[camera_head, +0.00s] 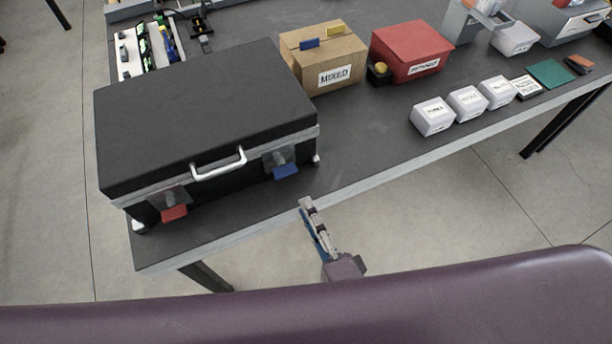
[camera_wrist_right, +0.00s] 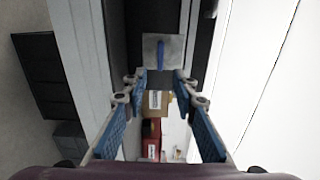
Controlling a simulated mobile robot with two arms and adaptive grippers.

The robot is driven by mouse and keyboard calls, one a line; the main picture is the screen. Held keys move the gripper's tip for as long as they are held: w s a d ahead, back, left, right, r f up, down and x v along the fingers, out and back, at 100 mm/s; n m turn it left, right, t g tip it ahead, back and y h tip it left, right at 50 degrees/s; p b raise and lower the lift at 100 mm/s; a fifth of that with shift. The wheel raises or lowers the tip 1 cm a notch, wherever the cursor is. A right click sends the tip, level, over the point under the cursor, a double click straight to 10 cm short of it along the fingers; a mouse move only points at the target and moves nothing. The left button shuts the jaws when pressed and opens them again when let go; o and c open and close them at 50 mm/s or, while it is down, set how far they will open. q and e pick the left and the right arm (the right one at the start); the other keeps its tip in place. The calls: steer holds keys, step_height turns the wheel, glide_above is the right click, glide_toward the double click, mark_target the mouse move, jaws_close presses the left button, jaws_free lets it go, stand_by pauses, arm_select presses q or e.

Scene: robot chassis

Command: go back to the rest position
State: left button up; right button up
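My right gripper (camera_head: 306,203) is just off the front edge of the table, seen nearly edge-on in the head view. In the right wrist view the blue-padded fingers (camera_wrist_right: 159,82) stand apart with nothing between them, so it is open and empty. My left gripper is in neither view. A large black case (camera_head: 205,115) with its lid down stands on the table, left of and beyond my right gripper. It has a silver handle (camera_head: 218,165), a red latch tab (camera_head: 174,213) and a blue latch tab (camera_head: 285,171). The blue tab also shows ahead of the fingers in the wrist view (camera_wrist_right: 161,56).
The dark table (camera_head: 370,130) carries a cardboard box labelled MIXED (camera_head: 340,75), a red box (camera_head: 410,50) and several small white boxes (camera_head: 433,118) along its front edge. Bare floor (camera_head: 430,210) lies in front of the table, right of my right gripper.

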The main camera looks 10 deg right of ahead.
steer(key=s+d+f+n+g+h, duration=0.1)
steer(key=s+d+f+n+g, duration=0.15)
steer(key=f, duration=0.75)
steer(key=s+d+f+n+g, duration=0.15)
steer(key=f+n, duration=0.25)
steer(key=f, duration=0.5)
steer(key=s+d+f+n+g+h, duration=0.1)
steer(key=d+f+n+g, duration=0.2)
steer(key=f, duration=0.7)
steer(key=s+d+f+n+g+h, duration=0.1)
steer(key=s+d+f+n+g, duration=0.2)
steer(key=s+d+f, duration=0.3)
steer(key=s+d+f+n+g+h, duration=0.2)
steer(key=s+d+f+n+g, duration=0.2)
steer(key=s+f, duration=0.9)
steer(key=s+d+g, duration=0.2)
steer(key=s, duration=0.1)
steer(key=shift+s+h, duration=0.3)
steer(key=shift+d+n, duration=0.1)
steer(key=shift+n, duration=0.15)
